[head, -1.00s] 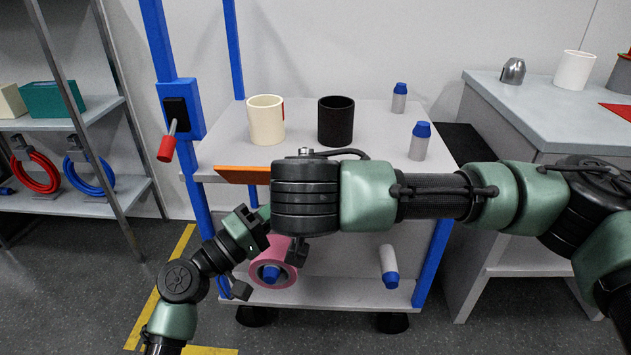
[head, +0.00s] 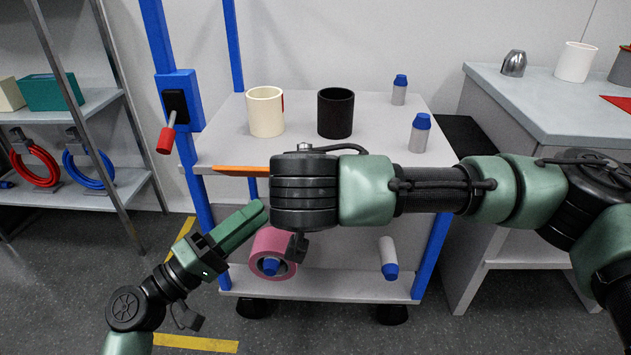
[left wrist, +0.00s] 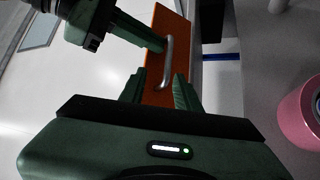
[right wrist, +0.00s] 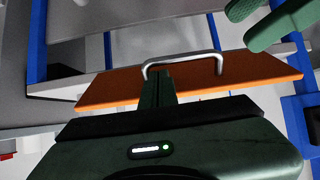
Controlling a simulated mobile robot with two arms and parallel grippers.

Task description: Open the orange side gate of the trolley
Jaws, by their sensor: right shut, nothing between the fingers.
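The orange side gate (head: 242,171) of the trolley (head: 385,140) shows in the head view as a thin strip below the top's front left edge. My right arm covers its right part. Its grey handle (right wrist: 182,60) shows in the right wrist view; the panel (right wrist: 235,78) is behind it. My right gripper (right wrist: 157,85) is shut and empty, its fingertips at the handle's left part; contact is unclear. My left gripper (head: 258,212) is open below the gate. In the left wrist view the handle (left wrist: 167,65) lies in line between its fingers (left wrist: 158,85), seemingly beyond them.
A cream mug (head: 265,112), a black mug (head: 335,113) and two blue-capped bottles (head: 420,135) stand on the trolley top. A pink roll (head: 272,257) is on the lower shelf. A side table (head: 545,105) is right, a shelf rack (head: 90,105) left.

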